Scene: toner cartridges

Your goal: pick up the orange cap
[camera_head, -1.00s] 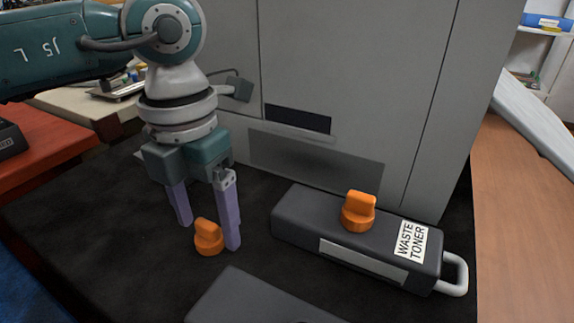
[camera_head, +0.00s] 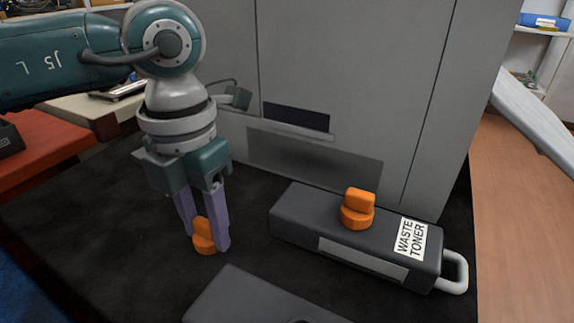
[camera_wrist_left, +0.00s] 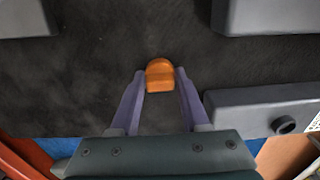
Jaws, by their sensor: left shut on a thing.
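A loose orange cap (camera_head: 203,238) sits on the dark mat, and it also shows in the left wrist view (camera_wrist_left: 160,76). My left gripper (camera_head: 208,244) points down with its two purple fingers on either side of this cap. In the left wrist view my left gripper (camera_wrist_left: 160,80) is shut on the cap, which appears still at mat level. A second orange cap (camera_head: 358,208) is on top of the dark waste toner box. My right gripper is in neither view.
The waste toner box (camera_head: 300,222) has a white label and a grey handle at its right end. Another dark box (camera_head: 245,300) lies at the front. A large grey cabinet (camera_head: 350,70) stands behind. The mat (camera_head: 90,245) is clear to the left.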

